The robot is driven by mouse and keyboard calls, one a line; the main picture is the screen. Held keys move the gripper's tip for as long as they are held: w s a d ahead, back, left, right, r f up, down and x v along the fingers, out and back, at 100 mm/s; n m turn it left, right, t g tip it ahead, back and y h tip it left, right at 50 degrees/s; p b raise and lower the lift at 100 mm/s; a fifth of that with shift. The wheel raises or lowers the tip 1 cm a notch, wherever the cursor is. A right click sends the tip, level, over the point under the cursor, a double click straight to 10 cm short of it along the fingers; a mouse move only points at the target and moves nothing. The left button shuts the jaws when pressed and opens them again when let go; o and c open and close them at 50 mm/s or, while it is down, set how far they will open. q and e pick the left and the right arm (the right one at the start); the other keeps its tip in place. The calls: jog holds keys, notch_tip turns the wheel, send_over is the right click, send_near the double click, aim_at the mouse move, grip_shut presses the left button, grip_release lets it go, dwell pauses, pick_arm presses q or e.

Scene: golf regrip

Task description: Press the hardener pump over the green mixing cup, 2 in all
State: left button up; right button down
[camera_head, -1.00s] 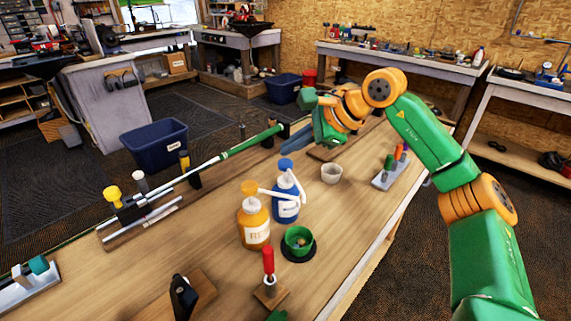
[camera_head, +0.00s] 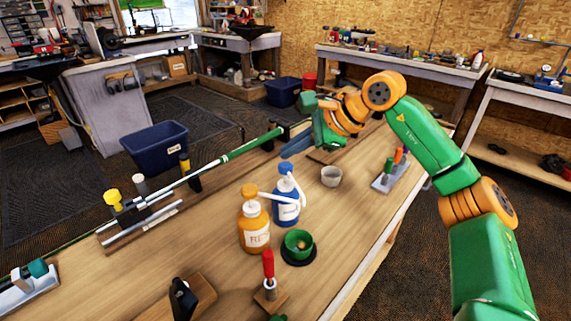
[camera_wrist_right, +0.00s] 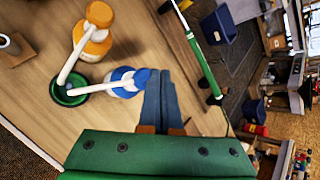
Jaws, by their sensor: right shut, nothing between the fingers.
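The blue bottle (camera_head: 287,209) stands upright on the bench with a blue pump head (camera_head: 286,169) and a white spout. I take it as the hardener. The green mixing cup (camera_head: 291,247) sits on a dark round base in front of it, with a little amber inside. In the right wrist view the blue bottle's spout (camera_wrist_right: 100,87) points to the green cup (camera_wrist_right: 68,99). My right gripper (camera_head: 284,153) is shut and empty, its blue fingertips (camera_wrist_right: 160,75) beside and apparently above the pump head (camera_wrist_right: 142,77). Contact cannot be told. My left gripper is not in view.
An orange bottle (camera_head: 254,229) with a white spout stands left of the blue one. A grey cup (camera_head: 331,176) is to the right, and a red-handled tool (camera_head: 268,266) in front. A golf club (camera_head: 229,153) lies in holders behind. Bench between is clear.

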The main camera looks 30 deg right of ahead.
jog(key=shift+f, duration=0.15)
dwell(0.6)
jog(key=shift+f, duration=0.3)
jog(key=shift+s+f+b, duration=0.1)
jog(key=shift+f+b, duration=0.9)
jog(key=shift+b, duration=0.1)
dwell(0.8)
jog(key=shift+r, duration=0.1)
jog(key=shift+w+r+p, duration=0.2)
jog(key=shift+r+p, duration=1.1)
jog(key=shift+p, duration=0.25)
